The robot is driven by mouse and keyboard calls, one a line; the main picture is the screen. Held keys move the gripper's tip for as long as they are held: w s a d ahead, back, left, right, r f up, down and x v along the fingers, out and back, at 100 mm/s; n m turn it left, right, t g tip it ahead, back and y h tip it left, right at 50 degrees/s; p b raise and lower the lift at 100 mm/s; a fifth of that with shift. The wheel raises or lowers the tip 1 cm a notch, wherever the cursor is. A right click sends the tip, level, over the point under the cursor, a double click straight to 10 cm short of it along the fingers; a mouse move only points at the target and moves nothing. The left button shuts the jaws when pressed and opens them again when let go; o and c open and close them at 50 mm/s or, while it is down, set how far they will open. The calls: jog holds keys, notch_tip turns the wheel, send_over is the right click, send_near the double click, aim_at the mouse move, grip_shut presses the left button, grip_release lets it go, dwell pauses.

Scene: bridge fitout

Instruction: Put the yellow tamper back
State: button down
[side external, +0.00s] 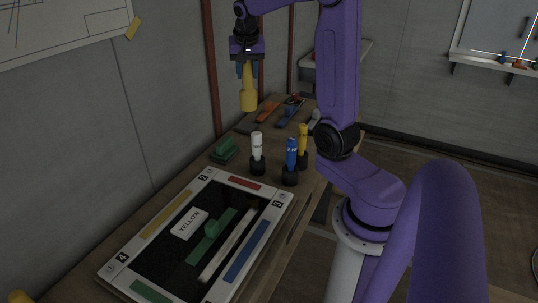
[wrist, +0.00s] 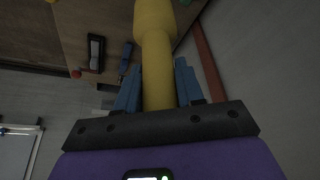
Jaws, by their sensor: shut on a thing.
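The yellow tamper (side external: 249,98) hangs upright in the air above the back part of the table, its wide end down. My gripper (side external: 247,71) points down and is shut on the tamper's narrower shaft. In the wrist view the tamper (wrist: 155,40) runs between the blue fingers of my gripper (wrist: 158,82), its wide end away from me. The tamper is clear of the table. No empty place marked for it can be made out.
A framed board (side external: 177,217) with coloured strips and a card reading YELLOW lies in front. White (side external: 257,147), blue (side external: 291,155) and yellow (side external: 303,138) markers stand in dark holders. A green block (side external: 225,150) and orange (side external: 267,111) and blue (side external: 288,115) tools lie nearby. A wall stands left.

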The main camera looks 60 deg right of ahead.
jog(key=s+d+m+g, duration=0.1)
jog(key=s+d+m, duration=0.3)
jog(key=d, duration=0.4)
notch_tip(320, 180, down, 21)
jog(key=shift+w+h, duration=0.3)
jog(key=shift+h, duration=0.1)
jog(key=shift+f, duration=0.2)
jog(key=c, duration=0.7)
grip_release()
